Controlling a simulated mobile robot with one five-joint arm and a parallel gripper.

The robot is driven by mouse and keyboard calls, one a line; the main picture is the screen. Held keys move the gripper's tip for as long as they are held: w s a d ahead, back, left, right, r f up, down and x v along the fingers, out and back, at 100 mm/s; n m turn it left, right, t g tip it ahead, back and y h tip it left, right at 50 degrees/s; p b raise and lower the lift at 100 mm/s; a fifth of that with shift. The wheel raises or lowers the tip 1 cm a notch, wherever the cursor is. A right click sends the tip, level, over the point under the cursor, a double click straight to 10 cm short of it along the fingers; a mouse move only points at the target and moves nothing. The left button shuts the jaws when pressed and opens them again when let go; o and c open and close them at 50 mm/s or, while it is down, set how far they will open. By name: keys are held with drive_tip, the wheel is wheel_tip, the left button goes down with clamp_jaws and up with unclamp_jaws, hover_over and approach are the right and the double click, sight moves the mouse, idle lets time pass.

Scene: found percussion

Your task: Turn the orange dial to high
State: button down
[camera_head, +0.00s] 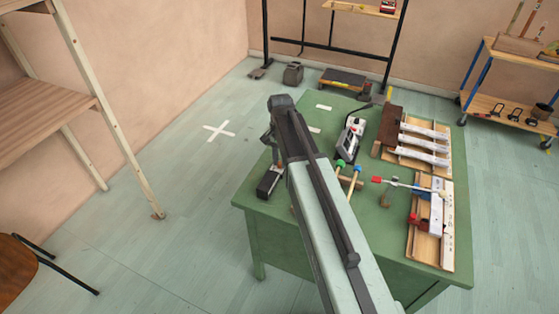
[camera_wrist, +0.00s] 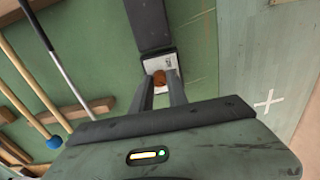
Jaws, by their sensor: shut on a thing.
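The orange dial (camera_wrist: 159,78) sits on the pale face plate (camera_wrist: 161,62) of a dark box (camera_wrist: 149,22) in the wrist view. My gripper (camera_wrist: 160,80) has one finger on each side of the dial and is shut on it. The marks on the plate are too small to read. In the head view the dark box (camera_head: 268,183) lies near the left edge of the green table (camera_head: 310,203), and my gripper (camera_head: 272,150) reaches down to it from above. I cannot make out the dial's setting.
Mallets with green and blue heads (camera_head: 341,163) lie right of the box, partly behind my arm. A grey-and-white device (camera_head: 350,138) stands behind them. Wooden racks with pale bars (camera_head: 423,147) fill the table's right side. Open floor lies left of the table.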

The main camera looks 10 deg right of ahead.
sight(280, 163)
drive_tip(key=shift+w, duration=0.15)
drive_tip(key=c, duration=1.3)
unclamp_jaws()
drive_tip(key=shift+r, duration=0.1)
wheel_tip(280, 163, up, 8)
drive_tip(key=p, duration=0.8)
drive_tip(key=shift+a+f, duration=0.1)
drive_tip(key=shift+f, duration=0.1)
